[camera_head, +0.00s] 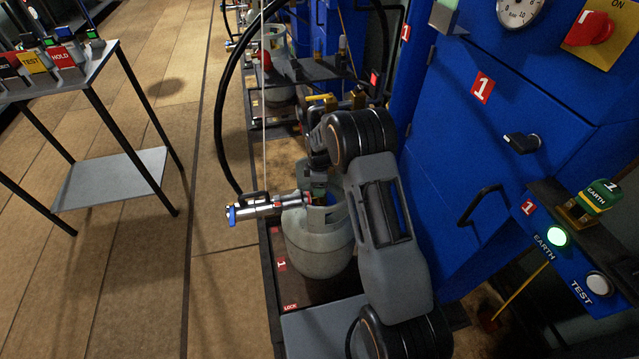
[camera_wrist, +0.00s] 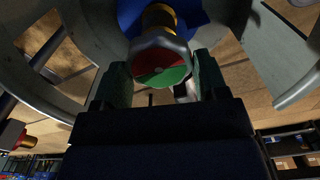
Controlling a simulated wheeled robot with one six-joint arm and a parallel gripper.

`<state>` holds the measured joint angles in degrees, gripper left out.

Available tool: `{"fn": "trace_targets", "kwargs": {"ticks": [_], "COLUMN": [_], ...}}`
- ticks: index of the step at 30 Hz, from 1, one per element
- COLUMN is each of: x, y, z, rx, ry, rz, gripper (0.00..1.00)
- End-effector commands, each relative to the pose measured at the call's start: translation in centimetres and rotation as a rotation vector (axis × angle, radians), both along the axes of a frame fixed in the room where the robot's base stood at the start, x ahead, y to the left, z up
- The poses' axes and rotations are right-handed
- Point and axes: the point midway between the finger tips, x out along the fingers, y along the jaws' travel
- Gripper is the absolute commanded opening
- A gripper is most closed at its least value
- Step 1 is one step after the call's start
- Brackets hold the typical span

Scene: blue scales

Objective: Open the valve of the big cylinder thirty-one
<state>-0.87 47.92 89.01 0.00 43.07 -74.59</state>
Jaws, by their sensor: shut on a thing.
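The big grey cylinder (camera_head: 318,250) stands upright on a dark platform beside the blue cabinet. Its collar and top are partly hidden by my arm. My gripper (camera_head: 318,192) is down at the cylinder's top, inside or just above the collar; I cannot tell which. In the wrist view, the valve knob (camera_wrist: 162,75), with a red and green face, sits between the two dark green fingers of my gripper (camera_wrist: 163,84). The gripper is shut on the knob. A brass-coloured stem (camera_wrist: 160,18) shows behind it. No number thirty-one is readable on the cylinder.
A silver coupling (camera_head: 262,207) with a blue end juts left beside the collar. A black hose (camera_head: 219,110) loops behind it. A blue cabinet (camera_head: 490,120) with handles stands close on the right. A metal table (camera_head: 75,75) stands left, with free floor between.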

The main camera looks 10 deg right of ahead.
Motion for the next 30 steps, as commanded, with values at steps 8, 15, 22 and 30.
{"fn": "trace_targets", "kwargs": {"ticks": [8,15,22,30], "x": [0.0,0.0,0.0,0.1], "y": [0.0,0.0,0.0,0.0], "z": [0.0,0.0,1.1,6.3], "rx": [0.000,0.000,0.000,0.000], "ry": [-0.002,-0.001,-0.001,-0.004], "rz": [-0.001,-0.002,-0.002,-0.001], "gripper": [0.83,0.92,0.92,0.92]}}
